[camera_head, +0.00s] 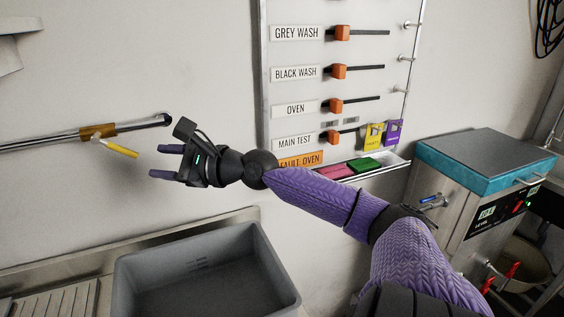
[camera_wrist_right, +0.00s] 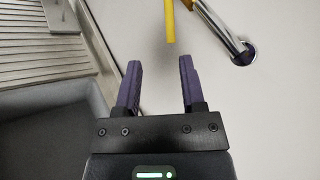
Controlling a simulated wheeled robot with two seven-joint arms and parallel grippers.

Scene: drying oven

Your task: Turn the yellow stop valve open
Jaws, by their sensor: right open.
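The yellow stop valve handle (camera_head: 121,149) sticks out from a brass valve body (camera_head: 98,132) on a wall pipe, at the left of the head view. The handle slopes down to the right. My right gripper (camera_head: 160,160) is open and empty, its fingers pointing left, a short way right of the handle's tip. In the right wrist view, the yellow handle (camera_wrist_right: 169,22) comes in from the top, ahead of and between the open fingers (camera_wrist_right: 159,85), with a gap to them. The left gripper is not in view.
The metal pipe (camera_head: 40,143) enters the wall just above my right gripper. A grey basin (camera_head: 135,272) lies below. A label board with orange sliders (camera_head: 338,72) hangs behind my right arm. A teal-topped machine (camera_head: 480,150) stands at the right.

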